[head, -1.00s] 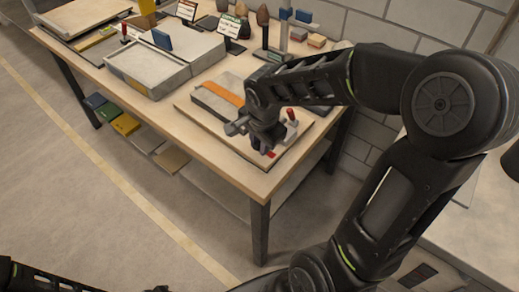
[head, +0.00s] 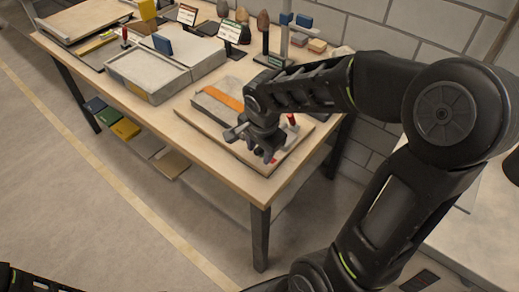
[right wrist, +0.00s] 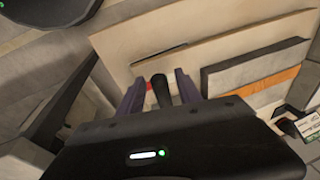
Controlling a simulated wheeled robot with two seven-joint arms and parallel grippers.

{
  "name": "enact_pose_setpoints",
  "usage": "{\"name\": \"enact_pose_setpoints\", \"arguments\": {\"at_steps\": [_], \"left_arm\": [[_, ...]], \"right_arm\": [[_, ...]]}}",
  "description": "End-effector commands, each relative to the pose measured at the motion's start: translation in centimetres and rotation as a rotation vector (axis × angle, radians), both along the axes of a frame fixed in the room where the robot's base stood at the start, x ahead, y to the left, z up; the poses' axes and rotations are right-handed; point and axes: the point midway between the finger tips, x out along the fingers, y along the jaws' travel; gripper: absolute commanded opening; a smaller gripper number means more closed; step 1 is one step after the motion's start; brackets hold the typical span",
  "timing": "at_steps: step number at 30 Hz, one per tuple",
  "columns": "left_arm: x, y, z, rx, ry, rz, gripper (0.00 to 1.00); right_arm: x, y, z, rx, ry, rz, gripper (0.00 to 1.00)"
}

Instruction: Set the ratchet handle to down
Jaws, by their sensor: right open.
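My right gripper (head: 262,150) is over the front of a light board (head: 216,128) on the workbench, fingers spread. In the right wrist view, a short dark rounded handle (right wrist: 160,90) stands between its two open fingers, with gaps at both sides. I cannot tell for sure that it is the ratchet handle, and its lower end is hidden by the gripper body. A small red upright piece (head: 291,120) shows just behind the gripper in the head view. My left gripper is out of view.
A grey slab with an orange strip (head: 224,98) lies on the board behind the gripper. A grey tray (head: 140,92) stands to the left on the wooden workbench (head: 190,150). Signs and small blocks line the back, before a block wall. The floor in front is clear.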

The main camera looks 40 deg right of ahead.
Motion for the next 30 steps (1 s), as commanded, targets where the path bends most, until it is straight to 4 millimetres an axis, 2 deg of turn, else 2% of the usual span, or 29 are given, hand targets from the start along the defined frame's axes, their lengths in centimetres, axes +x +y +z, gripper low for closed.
{"name": "enact_pose_setpoints", "arguments": {"at_steps": [5,15,19,30], "left_arm": [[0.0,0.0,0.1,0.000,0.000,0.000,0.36],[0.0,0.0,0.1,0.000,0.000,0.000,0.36],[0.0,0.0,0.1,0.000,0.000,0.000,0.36],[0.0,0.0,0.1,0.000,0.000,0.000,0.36]], "right_arm": [[-0.2,0.1,1.7,-0.001,-0.004,-0.001,0.41],[-1.4,0.7,6.7,0.000,-0.004,0.000,0.41],[-1.6,0.8,7.4,0.000,-0.001,0.001,0.41],[-1.6,0.9,7.4,0.001,0.000,0.001,0.41]]}}
